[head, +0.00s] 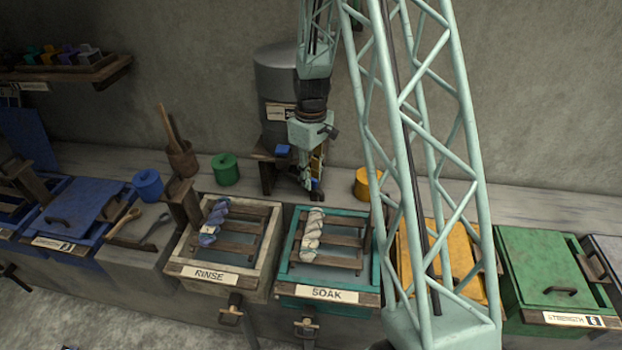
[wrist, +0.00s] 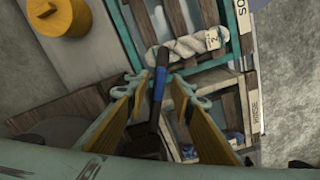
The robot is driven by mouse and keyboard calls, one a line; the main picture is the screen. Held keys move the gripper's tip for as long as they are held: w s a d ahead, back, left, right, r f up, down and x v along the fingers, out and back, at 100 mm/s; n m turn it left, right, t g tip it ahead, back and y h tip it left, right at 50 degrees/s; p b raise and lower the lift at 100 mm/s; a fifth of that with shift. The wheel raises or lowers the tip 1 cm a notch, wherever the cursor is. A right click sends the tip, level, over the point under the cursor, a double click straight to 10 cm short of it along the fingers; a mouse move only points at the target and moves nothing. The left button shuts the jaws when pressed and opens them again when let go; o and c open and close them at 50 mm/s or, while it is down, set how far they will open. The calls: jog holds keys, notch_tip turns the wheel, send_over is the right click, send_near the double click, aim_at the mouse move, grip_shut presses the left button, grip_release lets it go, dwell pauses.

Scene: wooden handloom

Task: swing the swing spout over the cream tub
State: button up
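The swing spout (wrist: 154,118) is a dark bar with a blue grip (wrist: 160,84). In the wrist view its far end reaches to the edge of the teal SOAK tub. The cream tub (head: 267,262), labelled RINSE, is left of the SOAK tub in the head view; its rim also shows in the wrist view (wrist: 179,98). My gripper (head: 315,190) is low in front of the grey tank. In the wrist view my gripper (wrist: 160,84) is open, its yellow fingers on either side of the blue grip with gaps showing. Contact with the grip cannot be told.
The teal SOAK tub (head: 368,279) holds a white skein (head: 312,232) on slats. A blue skein (head: 214,222) lies on the cream tub's slats. The grey tank (head: 280,75) stands behind. A green pot (head: 225,170) and a yellow pot (head: 364,184) flank my gripper on the ledge.

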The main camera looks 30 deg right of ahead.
jog(key=shift+f, duration=0.2)
grip_shut()
